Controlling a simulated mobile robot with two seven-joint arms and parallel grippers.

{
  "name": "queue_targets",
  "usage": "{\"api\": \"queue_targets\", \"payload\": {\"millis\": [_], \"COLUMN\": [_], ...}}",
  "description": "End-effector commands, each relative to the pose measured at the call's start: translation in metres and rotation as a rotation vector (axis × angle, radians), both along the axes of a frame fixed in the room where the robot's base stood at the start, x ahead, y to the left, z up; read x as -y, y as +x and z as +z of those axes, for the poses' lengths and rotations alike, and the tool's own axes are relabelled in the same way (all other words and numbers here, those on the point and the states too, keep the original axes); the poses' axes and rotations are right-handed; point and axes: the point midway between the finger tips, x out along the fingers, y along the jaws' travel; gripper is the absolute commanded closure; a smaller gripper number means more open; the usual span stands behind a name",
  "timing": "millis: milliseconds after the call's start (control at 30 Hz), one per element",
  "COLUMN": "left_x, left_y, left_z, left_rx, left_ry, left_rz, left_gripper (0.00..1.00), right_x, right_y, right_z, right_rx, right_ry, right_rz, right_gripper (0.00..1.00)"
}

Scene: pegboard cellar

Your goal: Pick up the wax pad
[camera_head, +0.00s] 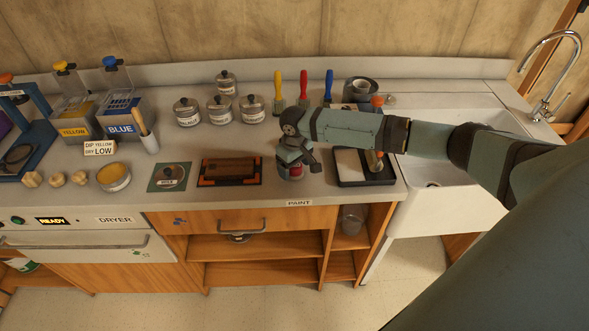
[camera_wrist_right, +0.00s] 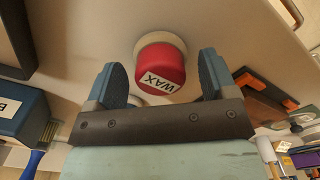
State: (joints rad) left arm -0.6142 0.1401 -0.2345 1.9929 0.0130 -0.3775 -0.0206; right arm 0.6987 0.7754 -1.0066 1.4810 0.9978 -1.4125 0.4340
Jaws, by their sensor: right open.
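The wax pad (camera_wrist_right: 163,75) has a red top with a WAX label on a pale round base. In the right wrist view it stands on the counter between my right gripper's two blue fingers (camera_wrist_right: 163,84), with a gap on either side. In the head view my right gripper (camera_head: 298,158) is above the wax pad (camera_head: 291,173) and partly hides it. The gripper is open and empty. My left gripper is out of view.
A brown board in a dark holder (camera_head: 230,172) lies left of the pad. A black tray (camera_head: 362,182) with a pale surface lies to the right. Red, yellow and blue brushes (camera_head: 303,88) and labelled tins (camera_head: 221,110) stand behind. The counter's front edge is close.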

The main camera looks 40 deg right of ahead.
Motion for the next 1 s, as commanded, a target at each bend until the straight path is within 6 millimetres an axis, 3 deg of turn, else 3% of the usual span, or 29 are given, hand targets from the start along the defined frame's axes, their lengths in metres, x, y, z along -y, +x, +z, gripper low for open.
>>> {"api": "queue_targets", "payload": {"millis": [133,367,400,767,1000], "left_x": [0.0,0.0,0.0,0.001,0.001], "left_y": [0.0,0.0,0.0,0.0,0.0], "left_z": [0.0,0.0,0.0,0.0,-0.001], "left_rx": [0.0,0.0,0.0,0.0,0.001], "left_ry": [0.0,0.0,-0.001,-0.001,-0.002], "left_rz": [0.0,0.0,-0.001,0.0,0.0], "left_gripper": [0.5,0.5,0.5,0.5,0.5], "right_x": [0.0,0.0,0.0,0.0,0.0], "right_y": [0.0,0.0,0.0,0.0,0.0], "right_z": [0.0,0.0,0.0,0.002,0.021], "right_rx": [0.0,0.0,0.0,0.0,0.002], "right_ry": [0.0,0.0,0.0,0.0,0.0], "right_rz": [0.0,0.0,0.0,0.0,-0.001], "right_gripper": [0.22,0.72,0.76,0.76,0.76]}}
